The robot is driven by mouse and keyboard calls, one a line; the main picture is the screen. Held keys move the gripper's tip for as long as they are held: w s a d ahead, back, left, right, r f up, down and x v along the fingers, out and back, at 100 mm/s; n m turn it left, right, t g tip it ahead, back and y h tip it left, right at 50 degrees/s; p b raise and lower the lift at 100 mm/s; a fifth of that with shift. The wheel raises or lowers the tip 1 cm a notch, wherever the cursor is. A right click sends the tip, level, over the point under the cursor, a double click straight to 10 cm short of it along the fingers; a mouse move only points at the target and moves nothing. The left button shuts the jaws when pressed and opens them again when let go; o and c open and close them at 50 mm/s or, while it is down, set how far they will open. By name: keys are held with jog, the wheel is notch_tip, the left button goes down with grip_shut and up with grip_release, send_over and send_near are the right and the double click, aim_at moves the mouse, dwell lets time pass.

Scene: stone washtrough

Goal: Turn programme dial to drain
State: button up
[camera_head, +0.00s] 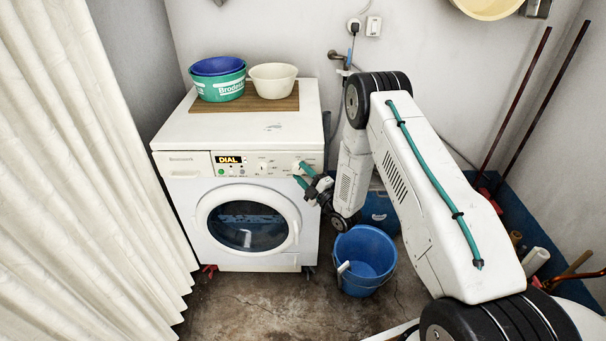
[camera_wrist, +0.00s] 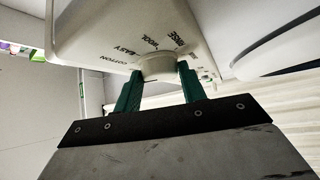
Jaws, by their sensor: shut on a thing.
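The white washing machine (camera_head: 190,215) stands against the back wall, its round door shut. Its front panel has a lit display (camera_head: 229,160) reading "DIAL". The programme dial (camera_wrist: 160,65) is a round cream knob with printed words around it; COTTON, EASY, WOOL and RINSE can be made out. I cannot read a drain mark or tell where the dial points. My gripper (camera_head: 301,174) is at the right end of the panel. In the wrist view my gripper (camera_wrist: 160,70) has its green fingers on either side of the dial, shut on it.
A blue bucket (camera_head: 366,262) stands on the floor below my arm. A green tub (camera_head: 220,88) with a blue bowl and a cream bowl (camera_head: 273,80) sit on a board on top of the machine. A white curtain (camera_head: 75,170) hangs at the left.

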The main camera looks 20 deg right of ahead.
jog(key=shift+a+f+m+t+h, duration=0.1)
jog(key=shift+f+m+t+h, duration=0.1)
jog(key=shift+m+t, duration=0.6)
jog(key=shift+a+f+m+t+h, duration=0.1)
jog(key=shift+m+t+h, duration=0.1)
jog(key=shift+m+t, duration=0.6)
jog(key=shift+m, duration=0.4)
jog(key=o, duration=1)
jog(key=shift+d, duration=0.1)
